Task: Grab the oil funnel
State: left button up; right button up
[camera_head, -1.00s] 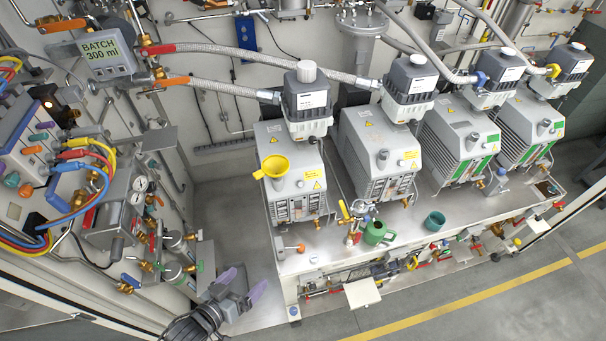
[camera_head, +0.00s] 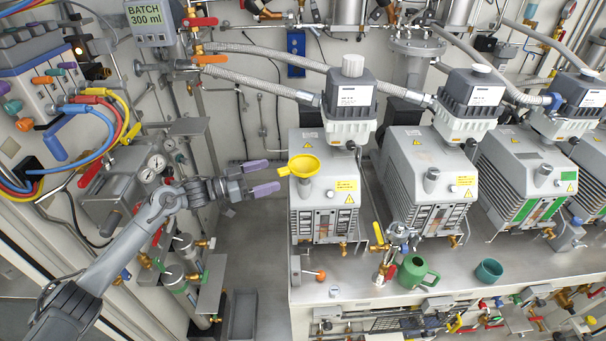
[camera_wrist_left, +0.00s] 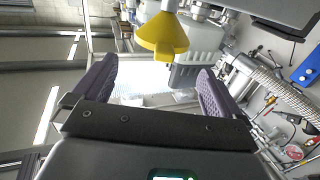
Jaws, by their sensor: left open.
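The yellow oil funnel (camera_head: 304,166) sits upright on top of the leftmost grey pump (camera_head: 325,200), with its small tab pointing left. My left gripper (camera_head: 266,178) comes in from the left, just left of the funnel, with its purple fingers apart and pointing at it. The fingers do not appear to touch the funnel. In the left wrist view, the funnel (camera_wrist_left: 163,36) shows ahead, beyond the open fingertips (camera_wrist_left: 155,75), with nothing between them. My right gripper is not in view.
A green watering can (camera_head: 414,271) and a teal cup (camera_head: 489,271) stand on the bench's front edge. More pumps (camera_head: 428,180) stand to the right. Hoses (camera_head: 270,85) run behind. A wall panel with gauges (camera_head: 130,175) is at left, near my left arm.

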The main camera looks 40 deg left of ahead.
aim_at(293, 166)
pick_arm(q)
jog(key=shift+p+x, duration=0.3)
jog(key=shift+x, duration=4.3)
jog(key=shift+w+a, duration=0.1)
jog(key=shift+a, duration=0.1)
jog(key=c, duration=0.8)
jog(key=shift+r, duration=0.15)
